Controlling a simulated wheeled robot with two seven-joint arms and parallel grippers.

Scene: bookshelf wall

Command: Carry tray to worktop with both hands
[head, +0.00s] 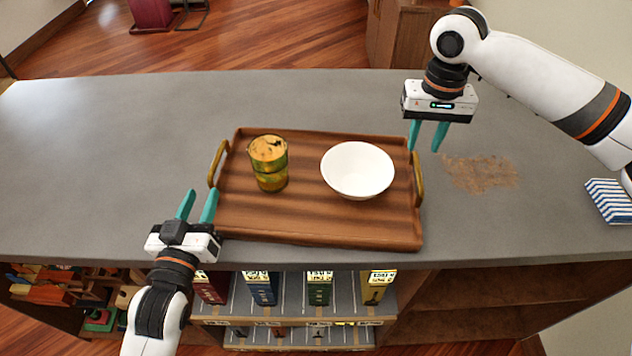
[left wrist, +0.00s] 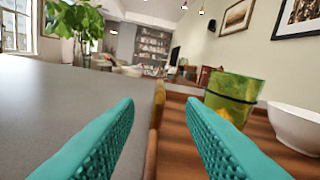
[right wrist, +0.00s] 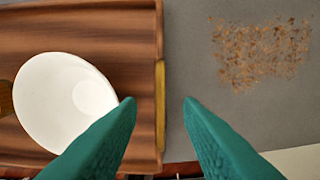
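A brown wooden tray (head: 300,222) lies flat on the grey worktop (head: 90,130). It has a brass handle at its left end (head: 217,163) and another at its right end (head: 417,180). A green and yellow can (head: 270,165) and a white bowl (head: 357,170) stand on it. My left gripper (head: 197,206) is open and empty near the tray's front left corner. In the left wrist view the tray's left edge lies between its fingers. My right gripper (head: 428,136) is open and empty by the tray's back right corner. In the right wrist view the right handle (right wrist: 160,105) appears between its fingertips.
A patch of brown crumbs (head: 480,173) lies on the worktop right of the tray. A blue and white striped cloth (head: 609,200) lies at the far right. The worktop left of the tray is clear.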

